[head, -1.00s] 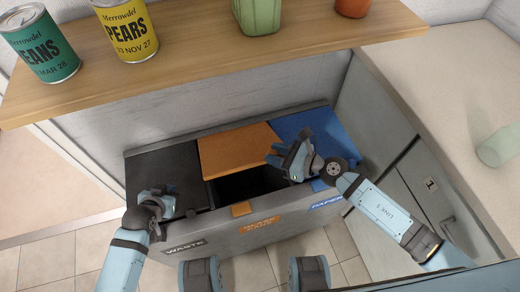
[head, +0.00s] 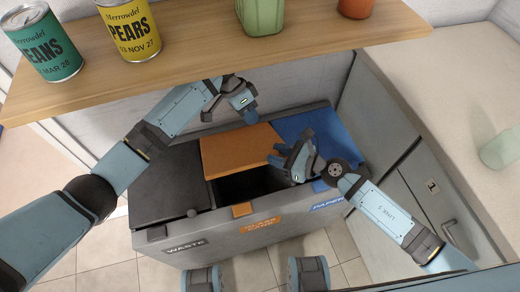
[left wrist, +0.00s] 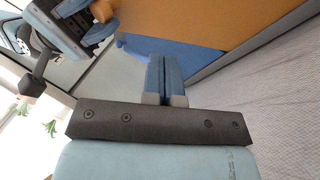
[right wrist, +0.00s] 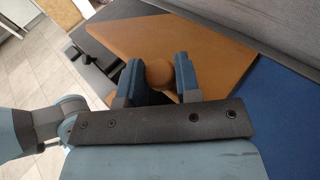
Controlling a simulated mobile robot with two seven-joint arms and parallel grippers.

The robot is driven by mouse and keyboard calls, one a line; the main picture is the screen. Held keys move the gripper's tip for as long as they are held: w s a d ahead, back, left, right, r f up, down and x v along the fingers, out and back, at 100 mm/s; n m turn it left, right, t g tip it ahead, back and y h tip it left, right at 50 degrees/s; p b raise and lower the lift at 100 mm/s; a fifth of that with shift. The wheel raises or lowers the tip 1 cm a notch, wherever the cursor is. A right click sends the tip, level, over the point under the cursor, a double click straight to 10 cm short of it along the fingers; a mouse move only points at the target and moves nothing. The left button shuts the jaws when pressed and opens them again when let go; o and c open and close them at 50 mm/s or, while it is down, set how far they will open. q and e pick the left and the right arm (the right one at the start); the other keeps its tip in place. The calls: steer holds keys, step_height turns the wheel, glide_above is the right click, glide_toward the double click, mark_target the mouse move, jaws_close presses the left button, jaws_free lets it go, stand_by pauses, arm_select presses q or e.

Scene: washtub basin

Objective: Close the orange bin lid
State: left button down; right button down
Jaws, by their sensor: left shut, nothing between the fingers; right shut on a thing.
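The orange bin lid (head: 238,150) stands raised over the dark opening of the middle compartment (head: 248,185) of the grey bin (head: 215,239). My right gripper (head: 279,155) is at the lid's right side. In the right wrist view its fingers (right wrist: 159,76) are shut around the lid's round orange knob (right wrist: 159,73). My left gripper (head: 251,115) is at the lid's back edge, below the shelf. In the left wrist view its fingers (left wrist: 165,78) are together and empty, with the orange lid (left wrist: 245,18) beyond; contact cannot be told.
The black waste lid (head: 165,185) lies to the left and the blue paper lid (head: 315,130) to the right. A wooden shelf (head: 200,60) with cans overhangs the back. A grey cabinet (head: 405,165) stands close on the right. Tiled floor lies in front.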

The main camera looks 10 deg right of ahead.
arm_select(q)
step_height(320, 180, up, 4)
steer(key=r+m+g+y, duration=0.1)
steer(key=m+g+y, duration=0.1)
steer(key=y, duration=0.1)
glide_toward(261, 159)
steer(key=shift+m+g, duration=0.3)
steer(key=x, duration=0.7)
steer(key=shift+w+d+f, duration=0.1)
steer(key=shift+d+f, duration=0.05)
steer(key=shift+f, duration=0.2)
steer(key=shift+s+f+y, duration=0.3)
steer(key=shift+s+f, duration=0.2)
steer(key=shift+f, duration=0.05)
arm_select(e)
steer(key=shift+a, duration=0.1)
arm_select(q)
steer(key=shift+s+f, duration=0.15)
steer(key=shift+f, duration=0.05)
arm_select(e)
steer(key=shift+w+r, duration=0.1)
steer(key=shift+r, duration=0.2)
steer(key=c, duration=0.8)
jaws_free()
steer(key=shift+c, duration=0.2)
steer(key=shift+f, duration=0.1)
